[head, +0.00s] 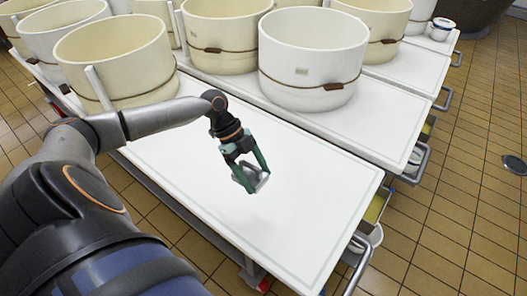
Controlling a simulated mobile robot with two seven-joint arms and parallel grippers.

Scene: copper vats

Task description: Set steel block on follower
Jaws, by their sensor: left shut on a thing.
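My left gripper (257,179) is shut on the steel block (240,177), a small grey metal piece between its green fingers. The gripper points down over the white table top, right of the cream tub. The block is partly hidden by the fingers. I cannot tell whether it touches the table or hangs just above it. I cannot make out a follower in this view; the lower insides of the tubs are hidden by their walls. My right gripper is not in view.
A white tub (310,85) with a brown band stands behind the gripper. A cream tub (115,70) stands at the left, and several more stand behind. The white table (310,205) is clear to the right and front. Metal handles (358,262) stick out at its right edge.

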